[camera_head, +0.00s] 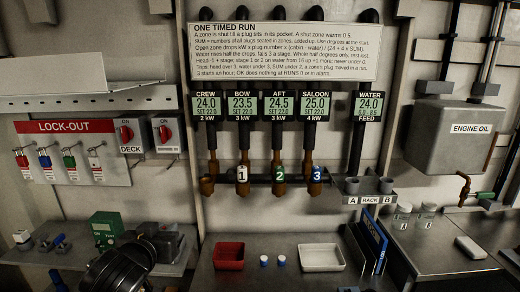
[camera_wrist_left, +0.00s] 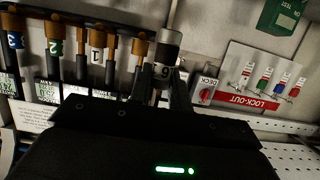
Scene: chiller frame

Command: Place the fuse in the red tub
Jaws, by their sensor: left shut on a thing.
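The red tub (camera_head: 229,256) stands on the bench in the middle of the head view, left of the white tray. My left gripper (camera_head: 172,243) is over the left bench, left of the tub. In the left wrist view my left gripper (camera_wrist_left: 162,88) is shut on a grey-ended cylinder (camera_wrist_left: 166,40) with a pale numbered band. I cannot tell whether this is the fuse. My right gripper does not show.
A white tray (camera_head: 321,258) and an upright blue binder (camera_head: 373,243) stand right of the tub. Numbered plugs (camera_head: 279,173) hang above the bench. A green box (camera_head: 105,229) stands at the left. Bare bench lies around the tub.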

